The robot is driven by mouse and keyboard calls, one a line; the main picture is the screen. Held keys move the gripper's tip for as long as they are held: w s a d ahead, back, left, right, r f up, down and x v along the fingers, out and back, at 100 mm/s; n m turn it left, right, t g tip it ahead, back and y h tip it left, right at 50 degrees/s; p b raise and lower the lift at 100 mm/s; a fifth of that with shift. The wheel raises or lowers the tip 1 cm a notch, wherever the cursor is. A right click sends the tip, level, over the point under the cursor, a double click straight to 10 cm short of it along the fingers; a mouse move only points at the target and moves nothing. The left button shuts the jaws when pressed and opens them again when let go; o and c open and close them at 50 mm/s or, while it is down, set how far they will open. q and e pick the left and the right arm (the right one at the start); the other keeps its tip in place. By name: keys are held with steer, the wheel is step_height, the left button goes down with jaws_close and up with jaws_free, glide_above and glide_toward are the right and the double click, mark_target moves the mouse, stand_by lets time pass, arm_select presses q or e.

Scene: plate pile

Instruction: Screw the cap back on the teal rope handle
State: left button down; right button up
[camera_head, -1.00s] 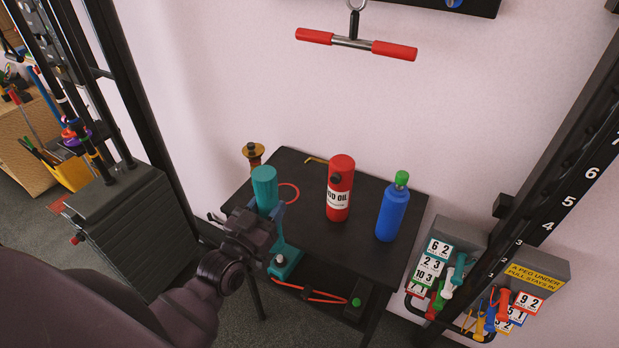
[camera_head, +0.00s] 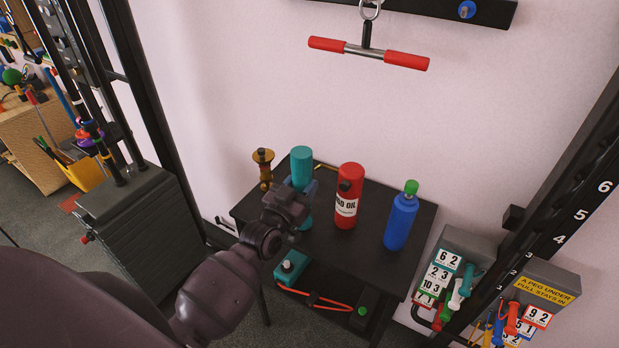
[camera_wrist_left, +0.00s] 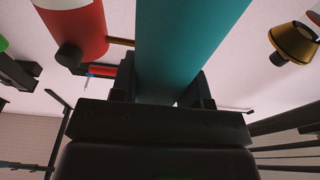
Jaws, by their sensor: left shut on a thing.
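A teal cylinder (camera_head: 302,172), which looks like the teal rope handle, stands roughly upright over the back left of the black table. My left gripper (camera_head: 298,206) is shut around its lower part. In the left wrist view the teal cylinder (camera_wrist_left: 185,50) rises from between my fingers (camera_wrist_left: 155,100). No cap can be made out on it, and I cannot tell whether its lower end touches the table. No rope shows on it. My right gripper is not in view.
A red oil bottle (camera_head: 349,197) and a blue bottle with a green top (camera_head: 400,222) stand right of my gripper. A brass-coloured piece (camera_head: 263,168) is at left. A teal block (camera_head: 291,267) and red cord (camera_head: 318,300) lie below. The table's front right (camera_head: 365,260) is clear.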

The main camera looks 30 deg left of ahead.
arm_select(q)
steer(key=w, duration=0.4)
steer(key=shift+d+r, duration=0.1)
steer(key=shift+s+f, duration=0.15)
steer(key=shift+f, duration=0.2)
steer(key=c, duration=0.6)
jaws_free()
steer(key=shift+s+a+f, duration=0.1)
steer(key=shift+s+f, duration=0.2)
steer(key=shift+s, duration=1.7)
steer(key=shift+s+a+f, duration=0.1)
steer(key=shift+s+f, duration=0.2)
steer(key=shift+s, duration=1.7)
steer(key=shift+s+f, duration=0.3)
steer(key=shift+s, duration=1.7)
steer(key=s+f+g, duration=0.2)
steer(key=s+f, duration=0.2)
steer(key=s, duration=0.1)
steer(key=s+d+f+g, duration=0.1)
steer(key=s+f+g, duration=0.2)
steer(key=s+f, duration=0.2)
steer(key=s+d+f+g, duration=0.1)
steer(key=s+f+g, duration=0.2)
steer(key=s+f, duration=0.2)
steer(key=shift+s+f+m+y, duration=0.25)
steer(key=shift+s+m+y, duration=0.05)
steer(key=shift+s+y, duration=0.1)
steer(key=shift+o, duration=0.4)
